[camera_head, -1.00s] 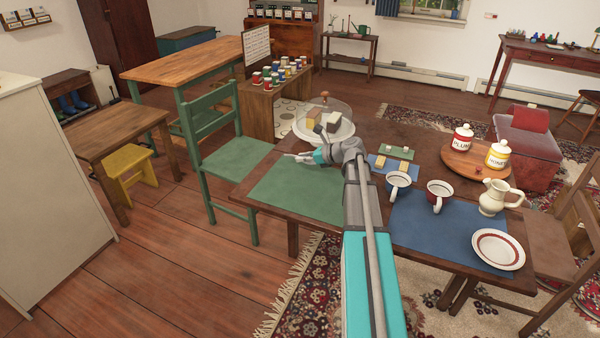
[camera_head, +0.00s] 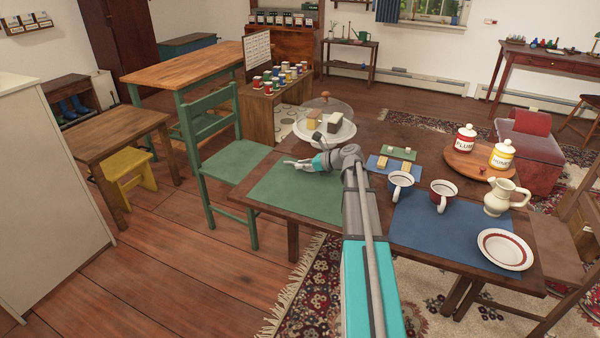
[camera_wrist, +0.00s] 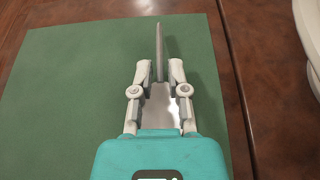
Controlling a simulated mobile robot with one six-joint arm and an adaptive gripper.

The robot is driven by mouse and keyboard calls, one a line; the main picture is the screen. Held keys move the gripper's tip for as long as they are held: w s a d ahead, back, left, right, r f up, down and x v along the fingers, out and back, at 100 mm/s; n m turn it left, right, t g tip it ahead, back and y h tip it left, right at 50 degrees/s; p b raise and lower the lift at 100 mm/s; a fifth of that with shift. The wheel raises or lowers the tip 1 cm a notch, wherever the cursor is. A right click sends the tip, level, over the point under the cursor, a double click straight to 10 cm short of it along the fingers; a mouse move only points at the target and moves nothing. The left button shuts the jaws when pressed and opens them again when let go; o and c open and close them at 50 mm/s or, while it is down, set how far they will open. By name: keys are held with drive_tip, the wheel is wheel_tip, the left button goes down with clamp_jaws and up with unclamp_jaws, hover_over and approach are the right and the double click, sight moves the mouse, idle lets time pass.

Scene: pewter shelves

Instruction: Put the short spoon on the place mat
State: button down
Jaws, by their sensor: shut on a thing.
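My gripper (camera_wrist: 158,75) is shut on a slim, shiny metal spoon (camera_wrist: 159,42). The narrow part points away past the fingertips. A wider shiny part lies back between the fingers, partly hidden by them. In the wrist view the green place mat (camera_wrist: 60,85) fills most of the area below the spoon. In the head view my gripper (camera_head: 290,162) is over the far part of the green place mat (camera_head: 300,195). I cannot tell whether the spoon touches the mat. A blue place mat (camera_head: 440,235) lies further right on the table.
A glass-domed stand (camera_head: 330,128) is just beyond my gripper. Two mugs, one blue-banded (camera_head: 399,186) and one red-banded (camera_head: 441,197), stand to the right, with a pitcher (camera_head: 503,198) and a plate (camera_head: 503,249). A green chair (camera_head: 228,162) stands at the table's left. The green mat's near part is clear.

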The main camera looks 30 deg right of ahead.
drive_tip(key=shift+f, duration=0.35)
drive_tip(key=shift+f, duration=0.15)
drive_tip(key=c, duration=0.6)
unclamp_jaws()
drive_tip(key=shift+c, duration=0.2)
drive_tip(key=shift+s+r, duration=0.1)
drive_tip(key=shift+r, duration=0.15)
drive_tip(key=p+v, duration=0.4)
drive_tip(key=v, duration=0.6)
drive_tip(key=shift+s+d+r, duration=0.1)
drive_tip(key=shift+s+d, duration=0.05)
drive_tip(key=shift+d, duration=0.1)
drive_tip(key=shift+s+d+r, duration=0.15)
drive_tip(key=shift+s+d, duration=0.25)
drive_tip(key=shift+s, duration=0.1)
